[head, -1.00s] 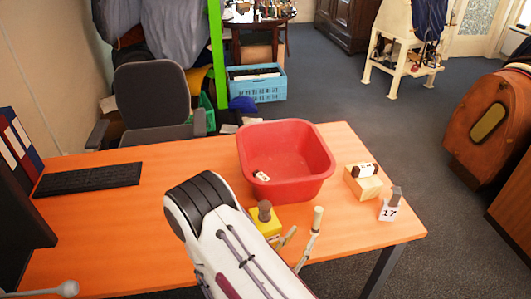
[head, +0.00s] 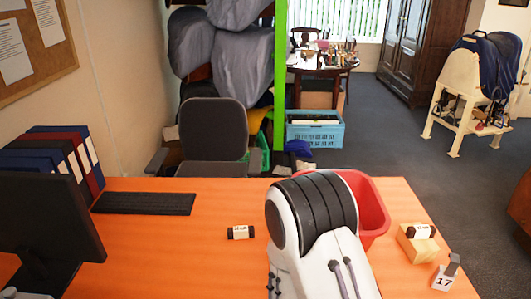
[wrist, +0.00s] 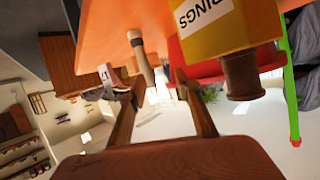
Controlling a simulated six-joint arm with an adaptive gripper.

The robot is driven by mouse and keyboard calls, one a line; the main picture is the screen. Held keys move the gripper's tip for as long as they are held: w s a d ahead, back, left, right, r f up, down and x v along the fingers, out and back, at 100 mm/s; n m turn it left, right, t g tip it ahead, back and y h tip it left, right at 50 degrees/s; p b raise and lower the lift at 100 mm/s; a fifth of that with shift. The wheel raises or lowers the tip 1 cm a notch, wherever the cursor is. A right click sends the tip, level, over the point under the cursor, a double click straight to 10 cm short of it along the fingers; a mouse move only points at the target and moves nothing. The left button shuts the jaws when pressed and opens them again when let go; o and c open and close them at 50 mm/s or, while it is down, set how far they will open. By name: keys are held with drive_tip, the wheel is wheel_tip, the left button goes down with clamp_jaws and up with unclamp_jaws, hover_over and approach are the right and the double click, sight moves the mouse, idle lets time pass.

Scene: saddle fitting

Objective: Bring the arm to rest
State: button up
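My arm fills the lower middle of the head view, and its white and black link hides my gripper there. In the wrist view my gripper (wrist: 160,82) shows two brown fingers spread apart with nothing between them.
A red bin (head: 375,212) stands partly behind my arm on the orange table (head: 150,245). A dark labelled piece (head: 240,232) lies left of it. A wooden block (head: 418,246) and a "17" card (head: 443,281) are at right. A monitor (head: 55,230) and keyboard (head: 145,203) are left.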

wheel_tip(320, 180, up, 11)
drive_tip(key=a+n+y, duration=0.3)
drive_tip(key=n+y, duration=0.1)
drive_tip(key=y, duration=0.3)
drive_tip(key=s+a+r+n+g+y, duration=0.1)
drive_tip(key=s+a+r+n+y, duration=0.15)
drive_tip(key=s+r, duration=0.45)
drive_tip(key=s+r+n+g, duration=0.1)
drive_tip(key=s+r, duration=0.2)
drive_tip(key=s, duration=0.7)
drive_tip(key=s+d+r+n+g, duration=0.1)
drive_tip(key=s+r+n+g, duration=0.1)
drive_tip(key=s, duration=0.8)
drive_tip(key=shift+d+r, duration=0.15)
drive_tip(key=shift+r, duration=0.7)
